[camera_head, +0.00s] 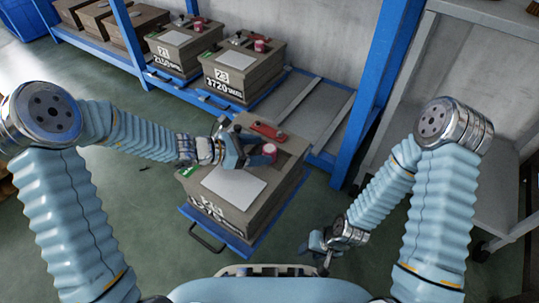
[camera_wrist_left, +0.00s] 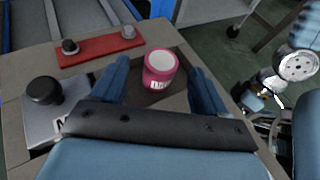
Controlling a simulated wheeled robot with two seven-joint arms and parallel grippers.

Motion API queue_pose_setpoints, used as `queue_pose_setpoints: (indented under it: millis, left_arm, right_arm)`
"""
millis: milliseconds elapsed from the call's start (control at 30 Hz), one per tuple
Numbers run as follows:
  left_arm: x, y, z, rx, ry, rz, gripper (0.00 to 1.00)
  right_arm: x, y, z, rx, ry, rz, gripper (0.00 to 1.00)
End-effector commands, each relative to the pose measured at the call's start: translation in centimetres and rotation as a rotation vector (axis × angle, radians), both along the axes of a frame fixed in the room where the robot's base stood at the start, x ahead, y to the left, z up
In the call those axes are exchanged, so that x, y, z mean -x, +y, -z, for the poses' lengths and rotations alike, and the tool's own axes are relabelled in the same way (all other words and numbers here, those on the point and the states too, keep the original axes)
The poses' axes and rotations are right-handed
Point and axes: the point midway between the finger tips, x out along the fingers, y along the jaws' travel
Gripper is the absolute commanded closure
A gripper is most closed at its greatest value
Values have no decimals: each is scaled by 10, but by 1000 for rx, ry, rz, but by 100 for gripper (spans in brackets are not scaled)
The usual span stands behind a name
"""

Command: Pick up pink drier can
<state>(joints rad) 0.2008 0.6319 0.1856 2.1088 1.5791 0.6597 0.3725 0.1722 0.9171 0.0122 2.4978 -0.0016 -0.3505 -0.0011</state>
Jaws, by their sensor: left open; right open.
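The pink drier can (camera_wrist_left: 160,72) has a pale lid and stands in a recess in the top of the near box (camera_head: 228,215). In the left wrist view it sits between the two blue fingers of my left gripper (camera_wrist_left: 158,82), with a gap to each finger. My left gripper is open. In the head view the can (camera_head: 269,149) shows just right of my left gripper (camera_head: 255,152), partly hidden by a finger. My right gripper (camera_head: 318,247) is open and low at the right of the box, over the floor.
A red plate (camera_wrist_left: 100,50) with two knobs and a black knob (camera_wrist_left: 43,90) on a metal plate lie on the same box top. Similar boxes (camera_head: 240,75) stand on a blue rack behind. A grey shelf unit (camera_head: 480,110) is at right.

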Motion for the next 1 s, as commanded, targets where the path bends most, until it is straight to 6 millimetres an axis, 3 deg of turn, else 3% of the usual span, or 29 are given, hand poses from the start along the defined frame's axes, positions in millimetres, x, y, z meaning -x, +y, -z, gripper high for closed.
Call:
queue_pose_setpoints:
  millis: [200, 433, 833, 1000]
  left_arm:
    - [-9, -24, 12, -1, 1, 0, 26]
    - [-9, -25, 11, -1, 1, -1, 26]
    - [-9, -25, 11, -1, 1, 0, 87]
    - [-9, -25, 11, 0, 1, 0, 87]
  right_arm:
    - [0, 0, 9, 0, -2, 2, 57]
    - [0, 0, 8, 0, -2, 2, 57]
    - [0, 0, 8, 0, -2, 2, 57]
    - [0, 0, 8, 0, -2, 1, 57]
